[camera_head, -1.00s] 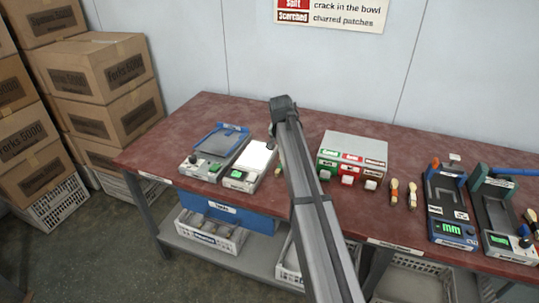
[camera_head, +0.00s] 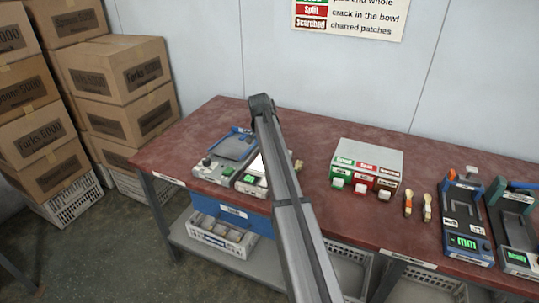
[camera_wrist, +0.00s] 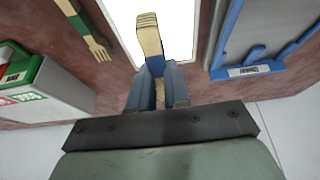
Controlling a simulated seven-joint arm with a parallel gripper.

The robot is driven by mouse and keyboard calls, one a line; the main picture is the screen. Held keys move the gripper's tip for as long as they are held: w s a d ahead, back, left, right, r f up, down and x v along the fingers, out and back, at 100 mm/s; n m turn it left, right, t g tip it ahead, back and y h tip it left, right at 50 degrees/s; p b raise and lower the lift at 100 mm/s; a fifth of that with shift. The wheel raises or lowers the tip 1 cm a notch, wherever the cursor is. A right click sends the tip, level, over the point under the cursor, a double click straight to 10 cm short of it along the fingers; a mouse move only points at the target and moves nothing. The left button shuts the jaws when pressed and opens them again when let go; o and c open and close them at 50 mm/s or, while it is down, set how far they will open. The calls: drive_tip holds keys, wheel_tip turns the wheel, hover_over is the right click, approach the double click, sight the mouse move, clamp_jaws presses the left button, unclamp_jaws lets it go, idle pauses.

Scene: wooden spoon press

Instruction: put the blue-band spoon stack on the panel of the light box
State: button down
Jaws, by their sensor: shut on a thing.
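My gripper (camera_wrist: 158,92) is shut on the blue-band spoon stack (camera_wrist: 149,38), a pale wooden bundle with a dark blue band, in the wrist view. The stack's far end lies over the bright white panel (camera_wrist: 182,22) of the light box; I cannot tell whether it touches. In the head view my arm covers the gripper, the stack and much of the panel. A sliver of the panel (camera_head: 257,165) shows left of my arm, above the light box's front with its green display (camera_head: 250,180).
A green-banded wooden bundle (camera_wrist: 88,32) lies beside the panel. A blue-edged tray device (camera_head: 233,147) stands left of the light box. A box with coloured labels (camera_head: 368,160) stands to the right, then two wooden bundles (camera_head: 408,204) and devices with green displays (camera_head: 467,242).

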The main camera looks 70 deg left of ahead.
drive_tip(key=shift+f, duration=2.9)
drive_tip(key=shift+f, duration=0.1)
drive_tip(key=c, duration=1.1)
unclamp_jaws()
drive_tip(key=v, duration=1.2)
